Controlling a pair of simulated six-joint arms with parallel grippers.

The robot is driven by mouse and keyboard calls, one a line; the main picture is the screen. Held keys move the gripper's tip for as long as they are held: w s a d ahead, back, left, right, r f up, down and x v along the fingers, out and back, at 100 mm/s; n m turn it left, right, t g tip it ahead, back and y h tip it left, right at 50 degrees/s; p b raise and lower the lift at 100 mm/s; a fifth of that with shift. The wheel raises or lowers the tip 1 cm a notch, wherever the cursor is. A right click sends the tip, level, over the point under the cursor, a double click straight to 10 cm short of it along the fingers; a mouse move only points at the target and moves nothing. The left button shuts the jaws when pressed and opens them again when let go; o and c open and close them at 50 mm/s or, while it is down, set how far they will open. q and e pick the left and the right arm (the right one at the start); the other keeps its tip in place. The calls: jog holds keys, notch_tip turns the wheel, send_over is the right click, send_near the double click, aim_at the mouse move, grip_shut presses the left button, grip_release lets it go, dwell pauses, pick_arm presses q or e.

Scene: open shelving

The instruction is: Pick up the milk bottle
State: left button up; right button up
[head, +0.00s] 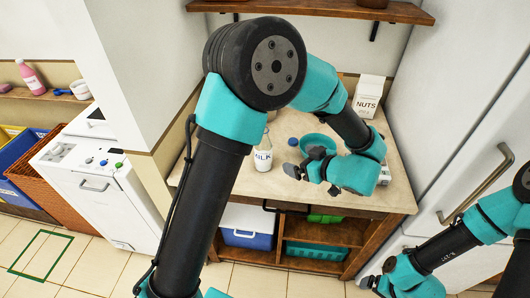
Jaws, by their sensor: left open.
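The milk bottle (263,157) is white with a dark label and stands upright on the wooden counter (284,124), left of my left gripper. My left arm reaches up and over the counter, and its link passes in front of the area just left of the bottle. My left gripper (294,172) is open and low over the counter, a short way right of the bottle, with its fingers toward it. I see a gap between them. My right gripper (371,284) is low at the bottom right, in front of the counter and far from the bottle; its jaws are too small to judge.
A teal bowl (318,142) sits just behind my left gripper, and a nuts box (368,97) stands at the back right. A blue-and-white bin (245,238) and a teal basket (315,250) are below. A white fridge (450,130) closes off the right. A wooden shelf (320,9) hangs above.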

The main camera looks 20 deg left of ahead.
aim_at(269, 151)
pick_arm(q)
jog(key=shift+a, duration=0.1)
jog(key=x, duration=1.1)
jog(key=shift+w+a+f, duration=0.15)
jog(key=shift+a+f, duration=0.15)
jog(key=shift+a, duration=0.1)
jog(key=shift+w+a+f, duration=0.1)
jog(key=shift+x, duration=2.5)
jog(key=shift+c, duration=0.3)
jog(key=c, duration=1.2)
